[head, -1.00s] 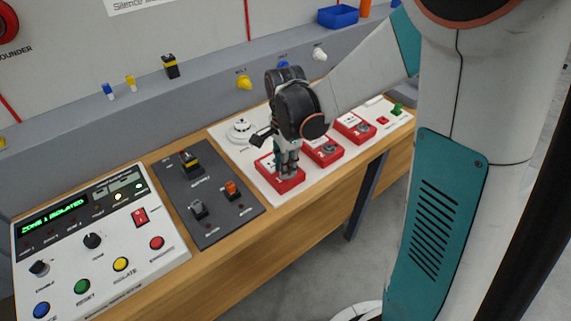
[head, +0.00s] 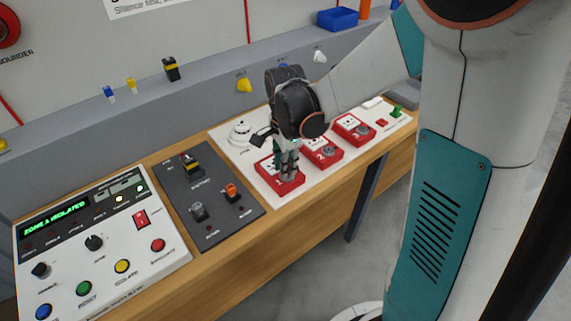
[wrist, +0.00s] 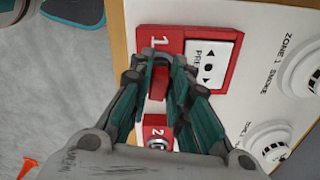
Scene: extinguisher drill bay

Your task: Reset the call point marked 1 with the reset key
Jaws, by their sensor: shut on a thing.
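The call point marked 1 (head: 294,186) is a red box on the white board, nearest the grey switch panel; its red face also shows in the wrist view (wrist: 226,76). My gripper (head: 289,177) points down over its lower part. In the wrist view my gripper (wrist: 163,62) has its fingertips close together at the round lock area beside the printed 1. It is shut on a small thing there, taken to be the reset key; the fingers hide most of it. I cannot tell how far it is seated or turned.
Call points 2 (head: 330,158) and 3 (head: 364,133) stand in a row to the right. A white smoke detector (head: 240,131) is behind. The control panel (head: 150,256), showing zone 1 isolated, lies left. Yellow and white pieces sit along the grey ledge (head: 205,104).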

